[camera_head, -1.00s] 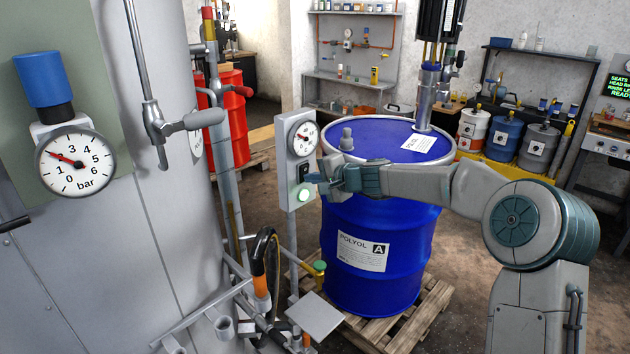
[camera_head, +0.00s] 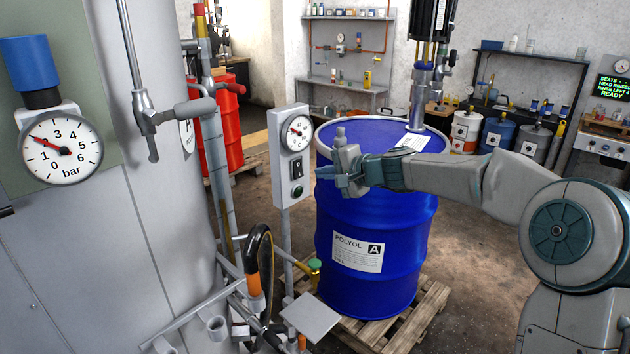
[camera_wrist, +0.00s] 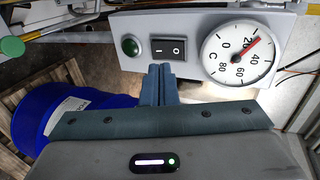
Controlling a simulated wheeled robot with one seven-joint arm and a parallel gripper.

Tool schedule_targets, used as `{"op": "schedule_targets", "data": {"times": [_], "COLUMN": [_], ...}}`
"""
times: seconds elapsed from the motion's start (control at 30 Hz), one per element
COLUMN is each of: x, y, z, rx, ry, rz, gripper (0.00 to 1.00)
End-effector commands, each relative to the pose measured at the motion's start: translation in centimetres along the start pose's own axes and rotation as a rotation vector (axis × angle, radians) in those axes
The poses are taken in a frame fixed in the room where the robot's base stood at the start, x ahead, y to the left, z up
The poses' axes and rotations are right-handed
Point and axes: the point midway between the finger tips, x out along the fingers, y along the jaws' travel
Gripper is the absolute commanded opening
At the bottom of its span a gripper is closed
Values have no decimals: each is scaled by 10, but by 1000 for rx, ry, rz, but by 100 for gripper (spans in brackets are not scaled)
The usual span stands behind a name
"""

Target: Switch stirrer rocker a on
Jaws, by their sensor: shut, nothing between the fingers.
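Stirrer rocker a (camera_head: 297,170) is a black rocker on the front of a grey control box (camera_head: 280,162), between a dial and a green lamp. It also shows in the wrist view (camera_wrist: 167,48), with its two marks; I cannot tell which side is pressed in. The lamp (camera_head: 297,191) is dark green, and also looks dark in the wrist view (camera_wrist: 131,46). My gripper (camera_head: 319,172) is shut and empty, to the right of the box, apart from it in the head view. In the wrist view my fingertips (camera_wrist: 160,72) appear just below the rocker.
A temperature dial (camera_wrist: 238,54) sits beside the rocker. A blue drum (camera_head: 375,225) labelled A stands on a wooden pallet (camera_head: 430,300) under my forearm. A large grey vessel (camera_head: 100,240) with a pressure gauge (camera_head: 60,148) stands left. Pipes and a black hose (camera_head: 258,245) are below the box.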

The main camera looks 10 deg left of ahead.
Motion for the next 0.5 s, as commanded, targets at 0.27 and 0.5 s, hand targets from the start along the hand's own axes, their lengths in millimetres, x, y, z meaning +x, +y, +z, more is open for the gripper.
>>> {"op": "schedule_targets", "data": {"times": [0.27, 0.5], "x": [-53, -70], "y": [0, -3], "z": [-5, -3], "rx": [2, 2], "ry": [11, 6], "rz": [1, 0], "gripper": [0, 0]}}
